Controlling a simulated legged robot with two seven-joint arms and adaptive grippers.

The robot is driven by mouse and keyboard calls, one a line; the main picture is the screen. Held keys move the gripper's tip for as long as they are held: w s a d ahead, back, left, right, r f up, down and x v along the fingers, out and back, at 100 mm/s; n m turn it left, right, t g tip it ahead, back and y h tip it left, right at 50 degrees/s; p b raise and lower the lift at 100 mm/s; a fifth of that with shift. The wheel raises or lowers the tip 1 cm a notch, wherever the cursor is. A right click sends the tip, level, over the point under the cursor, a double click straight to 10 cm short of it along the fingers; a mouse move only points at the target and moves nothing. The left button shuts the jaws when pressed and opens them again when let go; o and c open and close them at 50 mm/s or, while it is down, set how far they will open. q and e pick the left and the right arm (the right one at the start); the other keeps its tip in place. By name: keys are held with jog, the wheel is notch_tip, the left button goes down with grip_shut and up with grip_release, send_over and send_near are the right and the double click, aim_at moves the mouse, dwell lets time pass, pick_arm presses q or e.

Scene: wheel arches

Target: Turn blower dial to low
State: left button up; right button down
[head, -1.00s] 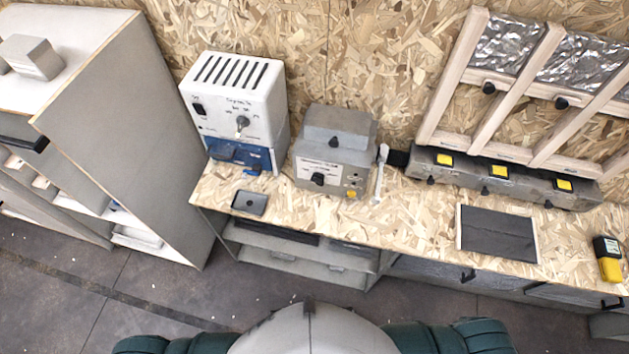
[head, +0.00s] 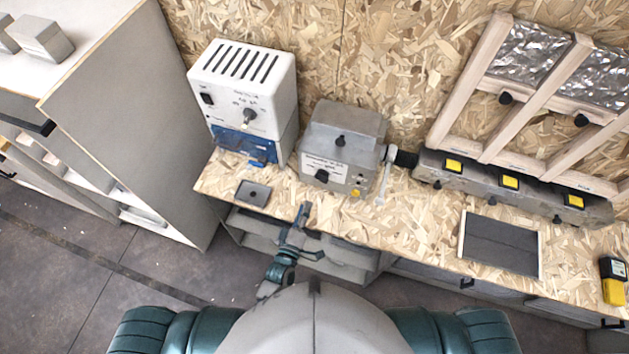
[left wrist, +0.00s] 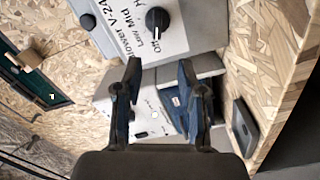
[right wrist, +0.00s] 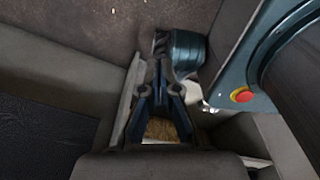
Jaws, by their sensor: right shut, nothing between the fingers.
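The blower unit is a grey metal box (head: 345,135) on the bench in the head view. Its black dial (head: 322,176) sits on the white label on its front. In the left wrist view the dial (left wrist: 157,20) shows large at the top, beside the words Off, Low and Mid. Its pointer seems to face Off, but this is too small to be sure. My left gripper (head: 303,215) is over the bench's front edge, below and apart from the dial. Its fingers (left wrist: 160,72) are open and empty. My right gripper (right wrist: 158,75) is shut and empty, seen only in the right wrist view.
A white and blue device with its own knob (head: 249,117) stands left of the blower. A small dark tray (head: 253,193) lies before it. A handled grey bar with yellow switches (head: 509,182) and a dark panel (head: 500,245) are to the right. Open shelves lie under the bench.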

aim_at(321, 181)
pick_arm(q)
jog(key=x, duration=0.3)
jog(key=d+x, duration=0.1)
jog(key=x, duration=0.3)
jog(key=d+x, duration=0.1)
jog(key=x, duration=0.2)
jog(key=shift+d+f, duration=0.1)
jog(key=shift+d, duration=0.15)
jog(key=shift+w+a, duration=0.15)
jog(key=shift+a, duration=0.05)
jog(key=shift+w+a, duration=0.1)
jog(key=shift+a, duration=0.7)
jog(key=shift+c, duration=0.7)
jog(key=shift+d, duration=0.1)
jog(key=c, duration=0.4)
jog(key=shift+d, duration=0.25)
grip_shut()
jog(key=shift+d, duration=0.35)
jog(key=shift+a+f, duration=0.1)
pick_arm(e)
jog(key=d, duration=0.3)
jog(key=shift+w+d+r, duration=0.15)
jog(key=shift+w+r, duration=0.05)
jog(key=shift+w, duration=0.05)
